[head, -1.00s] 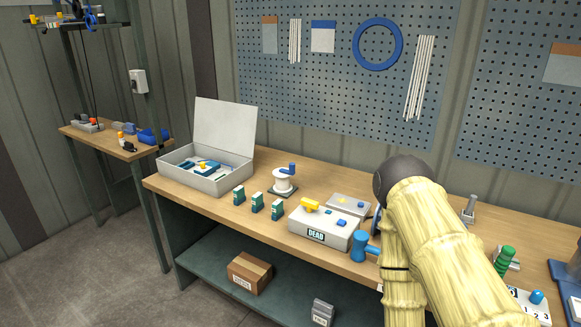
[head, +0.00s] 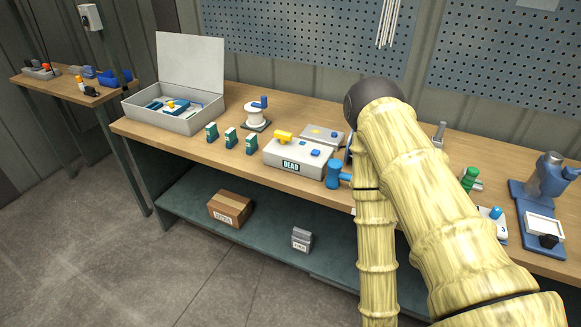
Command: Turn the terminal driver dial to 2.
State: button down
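A light panel (head: 503,232) on the right part of the bench carries a blue knob (head: 495,212) and a printed number 3. It looks like the dial, but my arm covers its left part, so I cannot read its setting. A green-handled tool (head: 469,178) stands just behind it on a light base. My gripper is not in view; my yellow-sleeved arm reaches across the bench and hides whatever is behind it.
A grey box marked DEAD (head: 295,158) and a blue T-shaped piece (head: 334,174) stand left of my arm. An open case (head: 176,122), small green blocks (head: 230,137) and a white spool (head: 256,116) are farther left. A blue press-like device (head: 545,185) stands at the right.

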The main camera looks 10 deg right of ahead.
aim_at(496, 212)
jog(key=z, duration=1.6)
jog(key=k, duration=1.3)
jog(key=u, duration=0.55)
jog(key=i, duration=0.55)
jog(key=u, duration=0.6)
jog(key=i, duration=0.75)
jog(key=z, duration=0.7)
jog(key=i, duration=0.65)
jog(key=z, duration=0.65)
